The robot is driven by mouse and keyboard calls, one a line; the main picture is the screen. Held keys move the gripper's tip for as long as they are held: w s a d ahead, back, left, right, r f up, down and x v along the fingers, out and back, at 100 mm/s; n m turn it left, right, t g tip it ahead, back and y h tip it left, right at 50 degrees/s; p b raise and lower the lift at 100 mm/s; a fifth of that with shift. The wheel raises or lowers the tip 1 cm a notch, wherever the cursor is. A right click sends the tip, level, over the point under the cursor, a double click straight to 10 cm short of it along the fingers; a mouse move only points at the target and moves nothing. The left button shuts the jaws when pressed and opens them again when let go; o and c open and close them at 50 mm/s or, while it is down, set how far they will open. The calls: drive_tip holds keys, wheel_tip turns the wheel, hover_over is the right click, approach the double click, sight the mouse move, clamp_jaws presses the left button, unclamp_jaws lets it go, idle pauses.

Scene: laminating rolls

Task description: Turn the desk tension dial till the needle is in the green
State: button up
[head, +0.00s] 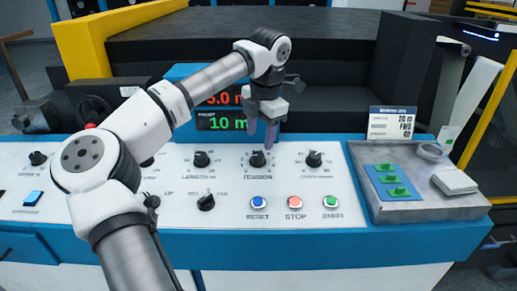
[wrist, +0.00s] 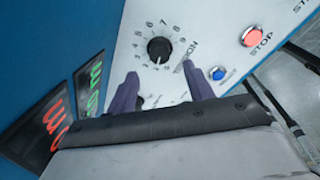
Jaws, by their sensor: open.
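The tension dial (head: 257,159) is a black knob on the white sloped control panel, above a label reading TENSION. In the wrist view the dial (wrist: 160,49) has a ring of printed numbers around it. My gripper (head: 259,144) is over the dial, fingers pointing down. In the wrist view my gripper (wrist: 159,72) is open, its two purple fingers apart with the dial showing beyond the gap between their tips. Nothing is between the fingers. I cannot make out a needle or a green zone in either view.
More black knobs flank the dial, such as the length knob (head: 201,159) and another (head: 314,159). Blue reset (head: 258,202), red stop (head: 295,202) and green start (head: 331,202) buttons sit below. Lit displays (head: 222,122) stand behind. A grey tray (head: 410,208) is at right.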

sight(258, 155)
drive_tip(key=f, duration=0.6)
drive_tip(key=shift+w+a+f+p, duration=0.1)
drive_tip(key=shift+w+a+p, duration=0.2)
drive_tip(key=shift+p, duration=0.1)
drive_tip(key=c, duration=1)
